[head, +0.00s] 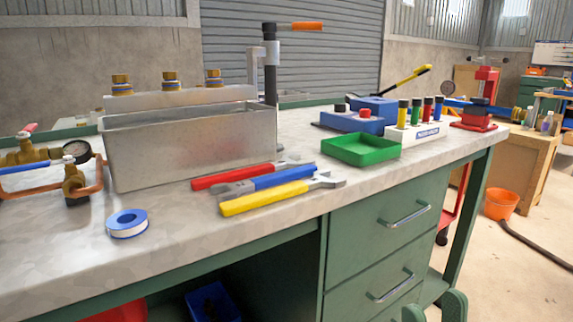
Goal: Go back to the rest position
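My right gripper (434,309) shows only at the bottom edge of the head view, in front of the bench's lower drawers. Two green fingertips stand apart with a gap between them, and nothing shows in the gap. The rest of that gripper is below the frame. My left gripper is not in view. The workbench (190,232) has a grey top and a green frame, and the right gripper is below its top.
On the bench are a metal tank (190,145), red, blue and yellow wrenches (265,197), a tape roll (127,224), a green tray (361,150) and a gauge (77,151). Drawer handles (404,214) stick out. An orange bucket (501,204) stands on the floor at right.

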